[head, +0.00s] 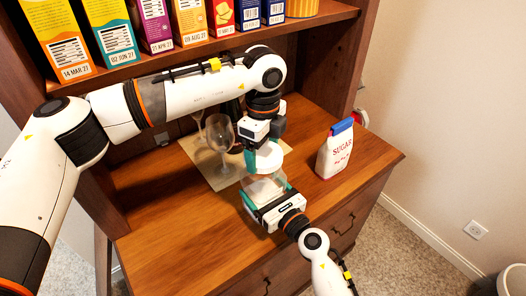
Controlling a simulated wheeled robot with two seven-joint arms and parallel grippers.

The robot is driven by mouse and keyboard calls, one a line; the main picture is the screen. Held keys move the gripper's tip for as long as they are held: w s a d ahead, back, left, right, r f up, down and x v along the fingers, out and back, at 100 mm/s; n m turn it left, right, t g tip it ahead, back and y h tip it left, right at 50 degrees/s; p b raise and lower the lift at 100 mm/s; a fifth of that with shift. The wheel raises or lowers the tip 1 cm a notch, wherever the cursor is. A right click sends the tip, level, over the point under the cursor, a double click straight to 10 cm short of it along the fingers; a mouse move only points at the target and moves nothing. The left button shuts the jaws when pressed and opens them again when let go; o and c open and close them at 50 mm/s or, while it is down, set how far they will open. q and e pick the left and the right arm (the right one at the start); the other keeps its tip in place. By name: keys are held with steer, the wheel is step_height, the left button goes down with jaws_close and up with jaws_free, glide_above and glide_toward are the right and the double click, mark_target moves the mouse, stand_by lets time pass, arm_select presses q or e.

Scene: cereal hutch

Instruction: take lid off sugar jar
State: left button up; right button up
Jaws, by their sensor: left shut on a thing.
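The sugar jar (263,188) is a clear container with pale contents, near the front of the wooden hutch counter. My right gripper (266,194) reaches in from the front, with its teal fingers on either side of the jar, and looks shut on it. A round white lid (270,157) is above the jar. My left gripper (259,154) comes down from above and is shut on the lid. The lid appears raised off the jar, though the angle hides the exact gap. The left gripper partly covers the lid.
A white sugar bag (336,150) with a blue top stands upright to the right. Wine glasses (221,135) stand on a beige mat (222,178) to the left. Boxes (116,38) line the shelf above. The counter's front left is clear.

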mark_target(263, 153)
arm_select(q)
steer(key=shift+r, duration=0.1)
steer(key=shift+r, duration=2)
arm_select(e)
steer(key=o, duration=1.7)
